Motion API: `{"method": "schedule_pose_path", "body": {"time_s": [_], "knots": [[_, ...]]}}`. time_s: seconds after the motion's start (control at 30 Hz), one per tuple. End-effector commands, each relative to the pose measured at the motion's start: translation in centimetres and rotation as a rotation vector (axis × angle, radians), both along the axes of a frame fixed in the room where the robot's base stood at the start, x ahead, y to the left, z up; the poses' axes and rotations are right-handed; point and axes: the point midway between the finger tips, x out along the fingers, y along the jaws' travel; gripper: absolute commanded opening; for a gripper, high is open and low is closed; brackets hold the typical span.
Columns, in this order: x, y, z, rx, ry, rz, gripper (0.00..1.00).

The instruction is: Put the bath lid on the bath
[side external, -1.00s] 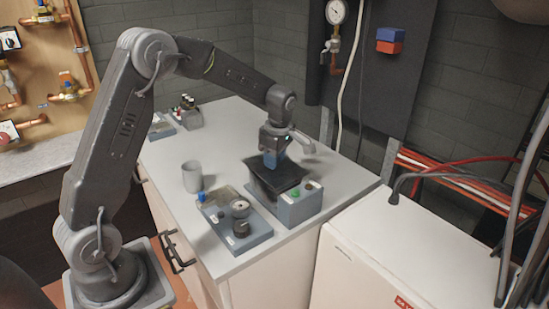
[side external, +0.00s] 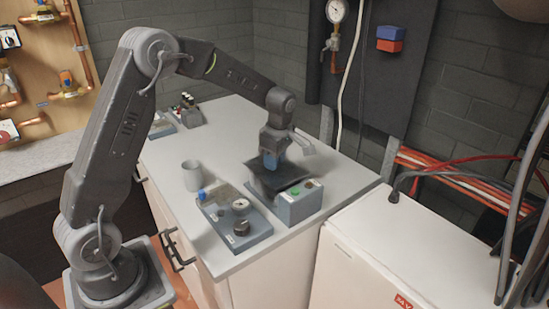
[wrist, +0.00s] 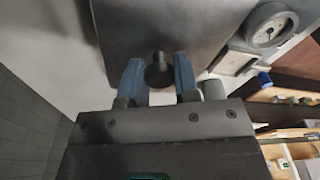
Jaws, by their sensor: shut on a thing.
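The bath lid (side external: 283,175) is a dark flat plate with a round knob (wrist: 158,72). My gripper (side external: 270,163) has its two blue fingers on either side of this knob in the wrist view (wrist: 158,80) and is shut on it. The lid is over the bath (side external: 298,204), a blue-grey box with a green button on its front part. In the side view the lid lies close above the bath's top and looks nearly level. The lid and gripper hide the bath's opening, so I cannot tell whether the lid touches the rim.
A blue-grey unit (side external: 234,228) with round parts and a blue cap stands just left of the bath. A grey cup (side external: 191,175) stands farther left. A small rack of bottles (side external: 187,112) is at the back. The counter's middle is clear.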

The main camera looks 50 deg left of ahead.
Motion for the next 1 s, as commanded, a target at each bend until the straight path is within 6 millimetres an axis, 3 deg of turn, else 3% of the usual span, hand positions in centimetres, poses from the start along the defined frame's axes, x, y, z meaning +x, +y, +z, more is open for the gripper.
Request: {"method": "schedule_pose_path", "body": {"time_s": [0.43, 0.47, 0.5, 0.77, 1.0], "knots": [[0.0, 0.0, -0.63, 0.0, 0.0, 0.0, 0.01], [0.01, 0.01, -0.61, 0.0, -0.001, 0.0, 0.3], [0.01, 0.01, -0.6, 0.0, -0.001, 0.0, 0.34], [0.0, 0.0, -0.6, 0.0, 0.0, 0.0, 0.58], [0.0, -0.02, -0.56, 0.0, 0.0, 0.0, 0.58]]}}
